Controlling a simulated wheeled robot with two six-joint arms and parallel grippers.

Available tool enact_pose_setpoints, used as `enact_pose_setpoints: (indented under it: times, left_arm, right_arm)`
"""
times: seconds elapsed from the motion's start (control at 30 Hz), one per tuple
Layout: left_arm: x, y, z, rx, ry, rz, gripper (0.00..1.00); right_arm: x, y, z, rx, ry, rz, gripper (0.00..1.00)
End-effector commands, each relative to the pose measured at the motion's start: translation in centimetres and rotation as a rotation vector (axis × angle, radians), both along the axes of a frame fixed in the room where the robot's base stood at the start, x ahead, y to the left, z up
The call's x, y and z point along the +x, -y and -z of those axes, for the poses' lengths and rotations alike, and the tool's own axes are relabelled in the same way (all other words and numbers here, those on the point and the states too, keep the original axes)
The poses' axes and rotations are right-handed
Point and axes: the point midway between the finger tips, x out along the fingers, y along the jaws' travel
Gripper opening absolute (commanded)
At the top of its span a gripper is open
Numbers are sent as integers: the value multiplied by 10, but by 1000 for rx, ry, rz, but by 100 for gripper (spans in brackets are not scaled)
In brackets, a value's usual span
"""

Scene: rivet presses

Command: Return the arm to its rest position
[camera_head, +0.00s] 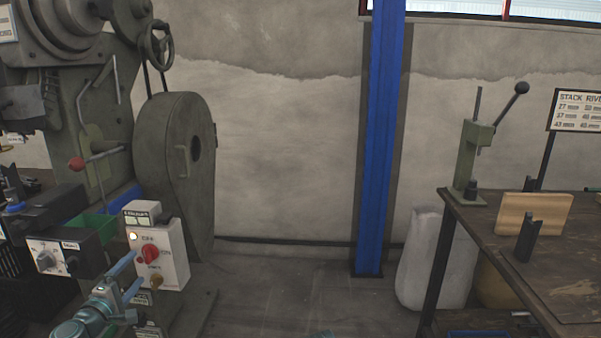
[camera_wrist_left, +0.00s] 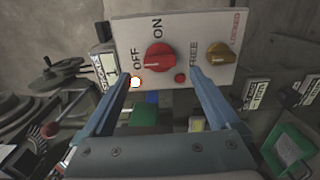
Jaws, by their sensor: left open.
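My left gripper (camera_head: 133,272) is at the lower left of the head view, in front of a white control box (camera_head: 172,240) on the big grey-green press. Its two blue fingers are apart with nothing between them; they also show in the left wrist view (camera_wrist_left: 160,82). Beyond the fingertips in the wrist view is the box's red knob (camera_wrist_left: 159,57), between the OFF and ON marks. A yellow knob (camera_wrist_left: 220,54) sits beside it, near the FREE and LOCKED marks. A small lamp (camera_wrist_left: 135,83) glows near OFF. Whether a fingertip touches the box I cannot tell. My right gripper is not seen.
The big press (camera_head: 185,150) fills the left. A second box with a dial (camera_head: 45,262) and a green bin (camera_head: 92,228) are close to my left arm. A workbench (camera_head: 500,222) with a hand-lever press (camera_head: 474,150) stands at right. The middle floor is mostly clear.

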Motion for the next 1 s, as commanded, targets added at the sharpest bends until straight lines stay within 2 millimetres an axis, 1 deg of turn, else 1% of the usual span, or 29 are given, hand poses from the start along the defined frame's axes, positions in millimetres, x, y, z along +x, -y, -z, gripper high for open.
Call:
enact_pose_setpoints:
  times: [0.03,0.43,0.47,0.5,1.0]
  left_arm:
    - [-14,1,0,0,0,-3,95]
    - [-88,-5,0,-1,0,-3,95]
    - [-72,-6,0,0,0,3,95]
    - [-62,-6,0,0,0,4,95]
    - [35,1,0,0,0,3,95]
  right_arm:
    - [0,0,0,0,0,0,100]
    - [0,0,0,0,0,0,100]
    - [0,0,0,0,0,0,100]
    - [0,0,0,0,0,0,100]
    - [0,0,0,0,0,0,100]
